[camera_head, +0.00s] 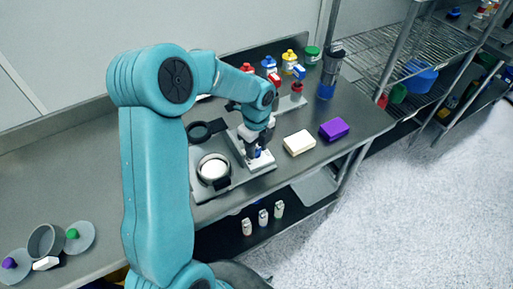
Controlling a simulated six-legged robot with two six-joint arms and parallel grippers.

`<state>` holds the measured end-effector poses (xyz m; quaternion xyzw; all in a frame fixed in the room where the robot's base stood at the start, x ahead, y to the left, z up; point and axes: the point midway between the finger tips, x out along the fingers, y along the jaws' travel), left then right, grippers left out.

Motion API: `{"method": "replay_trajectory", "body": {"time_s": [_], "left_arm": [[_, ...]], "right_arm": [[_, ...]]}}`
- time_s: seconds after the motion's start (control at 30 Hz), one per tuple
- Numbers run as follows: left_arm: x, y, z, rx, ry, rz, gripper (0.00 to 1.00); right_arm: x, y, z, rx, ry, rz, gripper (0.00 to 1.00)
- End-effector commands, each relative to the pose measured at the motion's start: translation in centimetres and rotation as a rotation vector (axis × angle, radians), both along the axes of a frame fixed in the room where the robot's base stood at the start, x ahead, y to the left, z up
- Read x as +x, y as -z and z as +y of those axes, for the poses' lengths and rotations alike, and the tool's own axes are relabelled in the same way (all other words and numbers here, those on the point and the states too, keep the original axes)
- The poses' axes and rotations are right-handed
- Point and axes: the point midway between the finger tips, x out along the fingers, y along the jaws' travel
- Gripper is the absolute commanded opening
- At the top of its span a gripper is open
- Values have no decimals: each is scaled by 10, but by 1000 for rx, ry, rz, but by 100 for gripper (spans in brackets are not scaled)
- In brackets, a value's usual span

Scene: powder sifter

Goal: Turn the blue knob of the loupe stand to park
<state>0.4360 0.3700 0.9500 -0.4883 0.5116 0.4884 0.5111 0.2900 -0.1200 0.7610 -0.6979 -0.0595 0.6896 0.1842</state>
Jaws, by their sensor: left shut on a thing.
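My left arm comes in large from the lower left and bends over the metal bench. A dark ring (200,132), perhaps the loupe, is just left of the gripper. My right gripper is not in view.
A round pan with white contents (213,169) stands left of the gripper. A cream block (299,142) and a purple block (334,129) lie to the right. Several bottles stand at the back, beside a dark cylinder (330,72). A grey cup (46,241) is at far left.

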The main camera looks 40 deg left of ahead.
Motion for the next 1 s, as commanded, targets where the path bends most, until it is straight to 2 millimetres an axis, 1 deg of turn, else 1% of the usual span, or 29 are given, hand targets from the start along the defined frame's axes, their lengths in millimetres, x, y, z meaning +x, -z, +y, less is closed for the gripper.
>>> {"method": "replay_trajectory", "body": {"time_s": [0.03,0.1,1.0], "left_arm": [[0,2,0,0,-43,-1,8],[0,2,0,0,-109,-1,8],[1,1,0,-1,-964,-3,8]], "right_arm": [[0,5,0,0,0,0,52],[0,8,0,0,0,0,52],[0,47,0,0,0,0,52]]}}
